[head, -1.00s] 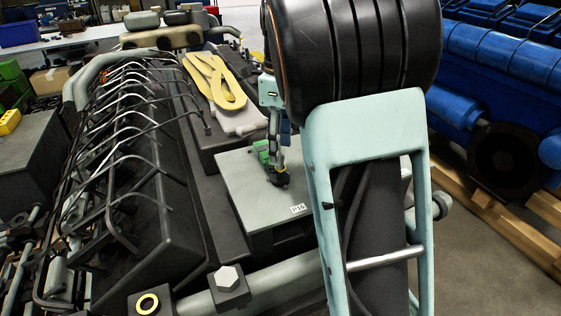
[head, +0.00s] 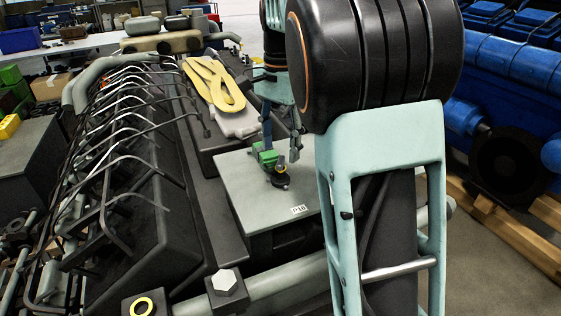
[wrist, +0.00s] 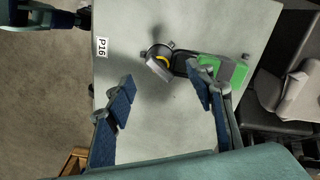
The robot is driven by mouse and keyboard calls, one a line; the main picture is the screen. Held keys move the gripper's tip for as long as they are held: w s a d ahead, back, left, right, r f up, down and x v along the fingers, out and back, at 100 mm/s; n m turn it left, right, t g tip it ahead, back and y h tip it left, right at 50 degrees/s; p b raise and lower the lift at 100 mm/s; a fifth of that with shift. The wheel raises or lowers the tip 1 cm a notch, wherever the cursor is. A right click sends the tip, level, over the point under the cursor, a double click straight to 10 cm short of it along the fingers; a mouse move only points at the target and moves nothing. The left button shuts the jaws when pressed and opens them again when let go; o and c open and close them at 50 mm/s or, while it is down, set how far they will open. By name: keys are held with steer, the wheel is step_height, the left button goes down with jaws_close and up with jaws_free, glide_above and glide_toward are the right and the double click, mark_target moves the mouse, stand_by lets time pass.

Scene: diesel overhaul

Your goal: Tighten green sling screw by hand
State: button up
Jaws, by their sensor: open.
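The green sling piece (head: 267,156) sits on the grey plate marked P16 (head: 245,190). It also shows in the wrist view (wrist: 236,73). A dark round part with a yellow band (wrist: 160,58) joins its end, with a pale grey flat piece at its front; it also shows in the head view (head: 279,178). My gripper (wrist: 165,92) is open and empty, its fingers spread. In the wrist view the round part lies ahead of the gap between the fingertips. The right finger covers an edge of the green piece; contact cannot be told.
A yellow sling (head: 213,83) lies folded behind the plate. Bent metal pipes (head: 120,130) line the engine's left side. A bolt head (head: 224,280) stands at the front. A blue engine (head: 510,70) stands on wooden beams to the right.

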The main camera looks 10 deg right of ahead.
mark_target(281, 159)
steer(key=n+p, duration=0.1)
steer(key=n, duration=0.4)
steer(key=shift+r+n, duration=0.1)
steer(key=shift+n, duration=0.3)
step_height(281, 159, down, 5)
steer(key=b, duration=0.2)
steer(key=shift+b, duration=0.4)
jaws_close()
